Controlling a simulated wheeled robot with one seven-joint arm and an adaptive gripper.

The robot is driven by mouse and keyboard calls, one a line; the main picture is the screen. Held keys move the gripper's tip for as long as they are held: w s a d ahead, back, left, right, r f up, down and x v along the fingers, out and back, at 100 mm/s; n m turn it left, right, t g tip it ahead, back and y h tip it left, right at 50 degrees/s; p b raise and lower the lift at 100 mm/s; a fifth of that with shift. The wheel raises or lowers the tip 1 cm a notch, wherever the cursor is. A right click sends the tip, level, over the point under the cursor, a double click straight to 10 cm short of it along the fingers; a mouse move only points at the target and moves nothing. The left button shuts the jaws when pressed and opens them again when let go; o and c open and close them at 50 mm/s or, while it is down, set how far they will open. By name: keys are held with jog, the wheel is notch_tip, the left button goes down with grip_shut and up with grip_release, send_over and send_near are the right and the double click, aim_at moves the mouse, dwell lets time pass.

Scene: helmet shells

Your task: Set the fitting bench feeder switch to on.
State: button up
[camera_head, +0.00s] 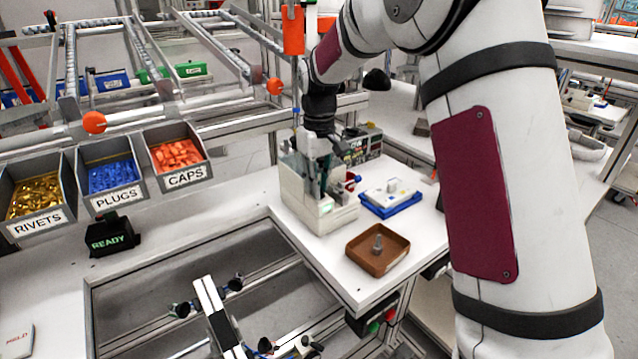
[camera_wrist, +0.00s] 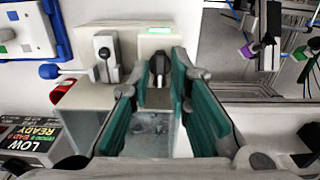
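The bench feeder (camera_head: 318,207) is a pale box with clear walls on the white bench in the head view. In the wrist view its white top (camera_wrist: 127,38) carries a small lit green strip (camera_wrist: 159,30). A black-knobbed lever (camera_wrist: 104,56) stands on a grey plate left of my fingers. A second dark, upright part (camera_wrist: 157,66) shows between my fingertips. I cannot tell which of these is the feeder switch, or its setting. My gripper (camera_wrist: 156,78) is open, its teal-padded fingers apart over the feeder; whether it touches anything is unclear.
A blue-knobbed rod (camera_wrist: 50,71) and a red part (camera_wrist: 63,91) stick out beside the feeder. A blue tray (camera_head: 390,203) with a white block and a brown tray (camera_head: 377,249) stand close by. Bins of rivets, plugs and caps (camera_head: 172,155) line the left.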

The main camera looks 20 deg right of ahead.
notch_tip(320, 180, up, 12)
dwell(0.6)
jog(key=s+r+m+t, duration=0.1)
jog(key=s+r, duration=0.2)
jog(key=s, duration=0.5)
jog(key=s+r+m+t, duration=0.1)
jog(key=s+r+t, duration=0.15)
jog(key=s, duration=0.65)
jog(key=s+f+m, duration=0.1)
jog(key=s+f, duration=0.2)
jog(key=s, duration=0.5)
jog(key=s+f+t, duration=0.1)
jog(key=s+f, duration=0.1)
jog(key=s, duration=0.6)
jog(key=shift+s+f+m, duration=0.2)
jog(key=shift+f+m, duration=0.2)
